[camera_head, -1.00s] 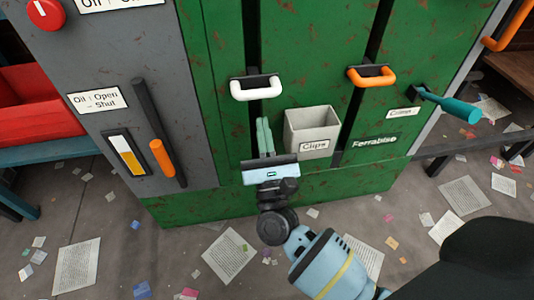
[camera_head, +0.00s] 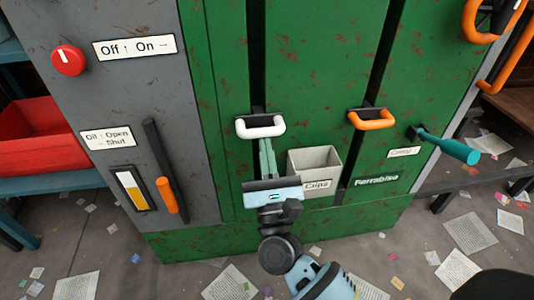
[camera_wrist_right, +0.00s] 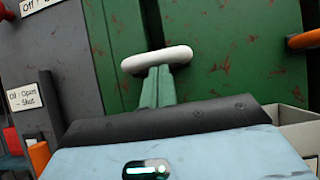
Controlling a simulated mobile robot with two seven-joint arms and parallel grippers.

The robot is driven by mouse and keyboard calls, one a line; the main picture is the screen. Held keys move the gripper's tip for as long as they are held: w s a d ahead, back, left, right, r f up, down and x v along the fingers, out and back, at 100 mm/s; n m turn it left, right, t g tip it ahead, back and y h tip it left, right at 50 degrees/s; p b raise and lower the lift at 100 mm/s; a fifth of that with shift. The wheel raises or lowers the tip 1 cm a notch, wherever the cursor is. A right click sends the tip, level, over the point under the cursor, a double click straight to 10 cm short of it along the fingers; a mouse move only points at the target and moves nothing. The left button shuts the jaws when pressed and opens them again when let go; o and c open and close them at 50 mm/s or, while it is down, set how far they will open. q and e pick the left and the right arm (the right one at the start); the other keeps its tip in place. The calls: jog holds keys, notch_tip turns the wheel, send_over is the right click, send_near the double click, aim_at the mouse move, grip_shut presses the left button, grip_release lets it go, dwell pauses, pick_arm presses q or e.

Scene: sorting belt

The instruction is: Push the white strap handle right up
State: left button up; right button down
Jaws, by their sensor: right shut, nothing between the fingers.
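The white strap handle (camera_head: 260,127) sits in a dark vertical slot on the green machine front, near the slot's lower end. It also shows in the right wrist view (camera_wrist_right: 157,60). My right gripper (camera_head: 265,145) is shut and empty, pointing up, with its green fingertips right under the handle. In the right wrist view the fingertips (camera_wrist_right: 157,74) meet the handle's lower edge; whether they touch it I cannot tell. My left gripper is not in view.
A grey Clips bin (camera_head: 315,170) is fixed just right of my right gripper. An orange handle (camera_head: 371,120) sits in the slot to the right. A teal lever (camera_head: 455,149) sticks out farther right. An orange-tipped lever (camera_head: 167,195) is on the grey panel at left.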

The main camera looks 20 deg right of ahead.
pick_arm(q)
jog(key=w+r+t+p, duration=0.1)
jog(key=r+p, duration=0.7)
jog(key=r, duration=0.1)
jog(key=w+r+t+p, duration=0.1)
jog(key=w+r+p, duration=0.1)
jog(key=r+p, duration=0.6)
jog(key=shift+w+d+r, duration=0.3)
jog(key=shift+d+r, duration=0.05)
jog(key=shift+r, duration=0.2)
pick_arm(e)
notch_tip(320, 180, up, 28)
jog(key=shift+f, duration=0.2)
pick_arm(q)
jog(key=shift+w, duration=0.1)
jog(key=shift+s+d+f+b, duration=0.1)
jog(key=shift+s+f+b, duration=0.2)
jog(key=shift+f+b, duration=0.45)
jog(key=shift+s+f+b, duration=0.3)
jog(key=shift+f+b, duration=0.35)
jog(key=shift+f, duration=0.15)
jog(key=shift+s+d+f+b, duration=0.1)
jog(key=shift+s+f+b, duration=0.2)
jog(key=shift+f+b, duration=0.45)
pick_arm(e)
jog(key=s+a+f, duration=0.2)
jog(key=s+f, duration=0.7)
jog(key=shift+a+f, duration=0.25)
jog(key=shift+f, duration=0.1)
